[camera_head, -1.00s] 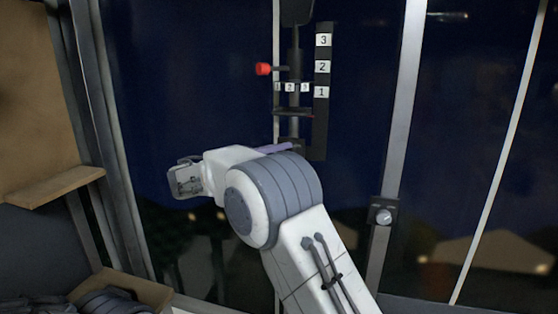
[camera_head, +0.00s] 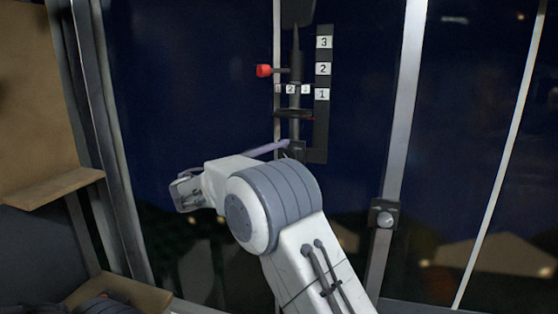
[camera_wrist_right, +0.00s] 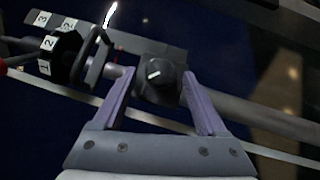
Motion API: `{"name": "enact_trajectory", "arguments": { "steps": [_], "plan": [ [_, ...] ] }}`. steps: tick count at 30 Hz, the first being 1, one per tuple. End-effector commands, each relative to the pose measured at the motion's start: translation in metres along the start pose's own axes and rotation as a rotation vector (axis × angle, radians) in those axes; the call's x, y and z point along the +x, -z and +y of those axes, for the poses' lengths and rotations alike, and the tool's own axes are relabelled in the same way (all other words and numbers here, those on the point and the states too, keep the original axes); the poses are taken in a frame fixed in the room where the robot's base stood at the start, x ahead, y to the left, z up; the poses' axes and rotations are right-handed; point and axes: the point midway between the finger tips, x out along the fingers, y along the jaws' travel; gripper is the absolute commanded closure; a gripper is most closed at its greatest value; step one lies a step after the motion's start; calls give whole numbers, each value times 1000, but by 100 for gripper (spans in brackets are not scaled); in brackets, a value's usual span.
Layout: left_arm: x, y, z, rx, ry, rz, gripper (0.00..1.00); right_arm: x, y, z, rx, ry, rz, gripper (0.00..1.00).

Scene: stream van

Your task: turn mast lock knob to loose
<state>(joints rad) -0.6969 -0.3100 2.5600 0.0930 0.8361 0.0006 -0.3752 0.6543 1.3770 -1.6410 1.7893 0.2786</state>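A dark knob (camera_wrist_right: 158,82) with a white pointer mark sits on the mast in the right wrist view. In the head view the mast (camera_head: 295,62) stands at top centre, and a small dark block (camera_head: 297,150) is at its lower end. My right gripper (camera_wrist_right: 158,80) is open, its purple fingers on either side of the knob. Thin gaps seem to separate fingers and knob; contact is unclear. In the head view a purple finger of my right gripper (camera_head: 285,146) reaches the block, and my arm hides part of that area.
A red knob (camera_head: 264,71) sticks out left of the mast above a numbered collar (camera_head: 291,89). A black strip (camera_head: 322,118) labelled 1 to 3 runs alongside. Another dial (camera_head: 384,218) is on the right post. A wooden shelf (camera_head: 55,188) is at left.

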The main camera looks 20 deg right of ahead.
Motion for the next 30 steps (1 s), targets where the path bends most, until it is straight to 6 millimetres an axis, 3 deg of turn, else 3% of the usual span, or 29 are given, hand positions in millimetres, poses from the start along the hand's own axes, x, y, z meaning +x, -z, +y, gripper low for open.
{"name": "enact_trajectory", "arguments": {
  "steps": [11, 22, 30],
  "plan": [
    [6, 0, 0, 0, 0, 0, 38, -9, 0, -2, 1, 0, -2, 26],
    [35, -2, -2, -2, 0, 0, 38, -79, 2, -4, 3, 1, 1, 26],
    [40, -2, -3, -1, 0, 0, 38, -103, 1, 0, 0, 1, -3, 26]
  ]
}}
